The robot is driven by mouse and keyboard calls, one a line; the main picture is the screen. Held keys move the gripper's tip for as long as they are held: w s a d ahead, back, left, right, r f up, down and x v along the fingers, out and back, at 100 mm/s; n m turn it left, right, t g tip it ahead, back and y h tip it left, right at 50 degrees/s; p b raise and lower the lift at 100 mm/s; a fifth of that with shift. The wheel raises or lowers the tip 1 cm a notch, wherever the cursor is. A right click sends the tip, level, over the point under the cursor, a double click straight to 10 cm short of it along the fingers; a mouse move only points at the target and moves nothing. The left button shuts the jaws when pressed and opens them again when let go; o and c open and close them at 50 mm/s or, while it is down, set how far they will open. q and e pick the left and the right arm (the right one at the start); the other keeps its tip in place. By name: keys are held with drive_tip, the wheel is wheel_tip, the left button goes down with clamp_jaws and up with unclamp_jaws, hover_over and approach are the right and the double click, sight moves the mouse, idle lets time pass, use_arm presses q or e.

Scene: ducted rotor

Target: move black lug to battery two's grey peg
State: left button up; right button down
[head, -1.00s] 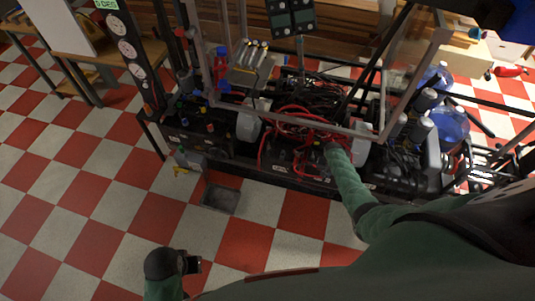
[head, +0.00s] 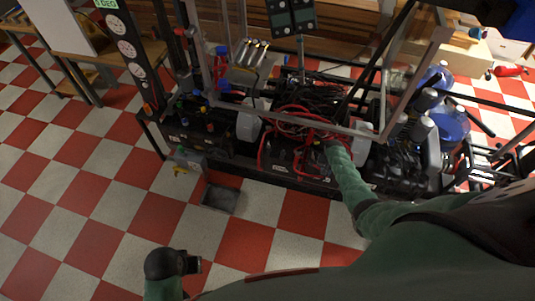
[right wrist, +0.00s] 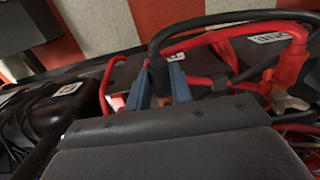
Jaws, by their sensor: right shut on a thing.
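My right gripper (right wrist: 160,88) has its two blue fingers shut on the black lug (right wrist: 158,72), at the end of a thick black cable (right wrist: 215,20) that arcs up and right. The gripper is over dark batteries; one with a white label (right wrist: 268,38) shows right of the fingers. In the head view my right gripper (head: 326,146) is among red cables over the batteries (head: 285,163), and the lug is too small to make out. I cannot pick out battery two's grey peg. My left gripper (head: 193,265) is low over the floor, apart from the batteries.
Red cables (right wrist: 200,80) and a red boot (right wrist: 292,60) crowd the gripper in the right wrist view. Metal frame posts (head: 420,70) stand around the batteries.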

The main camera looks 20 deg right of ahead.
drive_tip(key=shift+w+d+b, duration=0.55)
drive_tip(key=shift+w, duration=0.25)
drive_tip(key=c, duration=1.1)
unclamp_jaws()
drive_tip(key=shift+c, duration=0.2)
drive_tip(key=shift+r, duration=0.1)
drive_tip(key=shift+r+b, duration=0.35)
drive_tip(key=shift+r, duration=3.5)
